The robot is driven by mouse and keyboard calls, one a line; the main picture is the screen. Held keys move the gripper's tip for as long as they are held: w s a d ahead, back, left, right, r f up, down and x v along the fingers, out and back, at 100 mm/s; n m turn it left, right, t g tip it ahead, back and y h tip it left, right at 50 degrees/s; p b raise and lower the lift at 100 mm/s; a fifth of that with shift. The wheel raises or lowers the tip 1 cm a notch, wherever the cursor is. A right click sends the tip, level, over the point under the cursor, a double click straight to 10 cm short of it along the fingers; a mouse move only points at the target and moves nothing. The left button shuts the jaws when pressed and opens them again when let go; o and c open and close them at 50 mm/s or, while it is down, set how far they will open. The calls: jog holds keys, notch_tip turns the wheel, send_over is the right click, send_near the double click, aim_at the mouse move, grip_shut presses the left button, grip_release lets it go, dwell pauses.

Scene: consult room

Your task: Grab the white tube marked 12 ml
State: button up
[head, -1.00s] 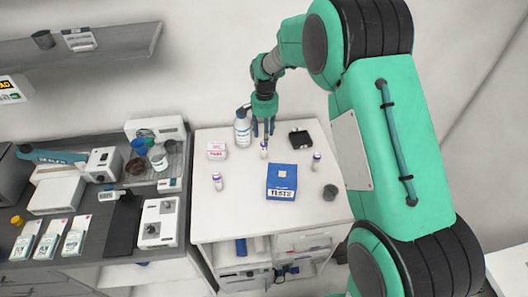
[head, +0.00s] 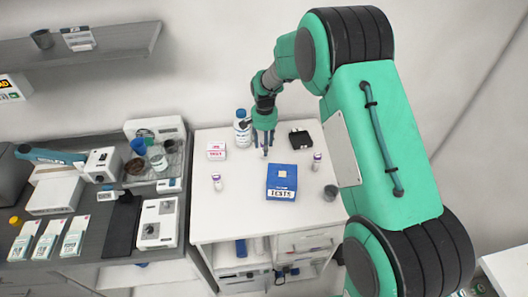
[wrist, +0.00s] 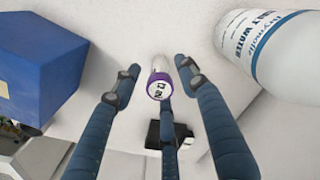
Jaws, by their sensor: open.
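A small white tube with a purple cap (wrist: 160,88) stands between the spread fingers of my gripper (wrist: 158,70) in the wrist view. Dark marks show on its cap, too small to read surely. In the head view my gripper (head: 265,144) is open over the white table, and its fingers mostly hide this tube. Two similar purple-topped tubes stand apart, one at left (head: 217,182) and one at right (head: 317,161).
A blue box (head: 281,192) lies just in front of my gripper. A white bottle with a blue cap (head: 243,133) stands close behind-left. A small labelled box (head: 216,152), a black tray (head: 300,139) and a grey cup (head: 331,193) are nearby on the table (head: 235,220).

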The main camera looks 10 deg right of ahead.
jog(key=shift+a+f+b, duration=0.1)
jog(key=shift+f+b, duration=0.25)
jog(key=shift+f, duration=1.9)
jog(key=c, duration=0.9)
